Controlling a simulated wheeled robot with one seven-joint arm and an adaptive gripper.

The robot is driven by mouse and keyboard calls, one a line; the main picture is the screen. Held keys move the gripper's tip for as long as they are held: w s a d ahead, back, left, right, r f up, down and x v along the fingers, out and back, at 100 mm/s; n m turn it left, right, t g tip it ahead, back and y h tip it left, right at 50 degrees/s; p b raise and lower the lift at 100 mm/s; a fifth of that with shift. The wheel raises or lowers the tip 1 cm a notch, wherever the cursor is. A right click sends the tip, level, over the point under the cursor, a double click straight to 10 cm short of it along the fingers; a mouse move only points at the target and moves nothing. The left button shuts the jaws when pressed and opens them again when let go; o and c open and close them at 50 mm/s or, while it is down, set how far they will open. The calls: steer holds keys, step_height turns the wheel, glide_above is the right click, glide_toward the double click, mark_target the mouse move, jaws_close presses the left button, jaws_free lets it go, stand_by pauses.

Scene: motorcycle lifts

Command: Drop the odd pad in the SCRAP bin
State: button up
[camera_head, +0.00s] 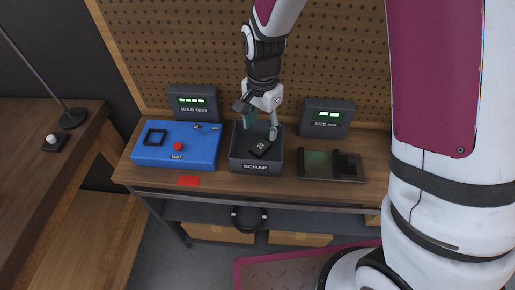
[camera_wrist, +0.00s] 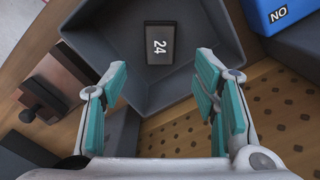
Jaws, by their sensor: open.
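The SCRAP bin (camera_head: 256,167) is a dark grey open box on the wooden bench. A dark pad (camera_wrist: 160,45) marked "24" lies on the bin floor in the wrist view. The same pad shows inside the bin in the head view (camera_head: 260,146). My gripper (camera_head: 261,126) is over the bin, its fingers pointing down into it. In the wrist view the teal-padded fingers (camera_wrist: 170,88) are spread apart with nothing between them. The pad lies beyond the fingertips, apart from them.
A pegboard (camera_head: 190,50) rises behind.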

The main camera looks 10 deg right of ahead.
steer(key=shift+r, duration=0.1)
step_height(320, 180, up, 12)
stand_by(0.5)
steer(key=s+d+r+n+t, duration=0.2)
steer(key=s+d+r+n, duration=0.2)
steer(key=s, duration=0.5)
steer(key=s+d+r+n+t, duration=0.3)
steer(key=s+d+r+n, duration=0.2)
steer(key=s+d+r, duration=0.3)
steer(key=shift+s+d+r, duration=0.4)
steer(key=shift+s, duration=0.8)
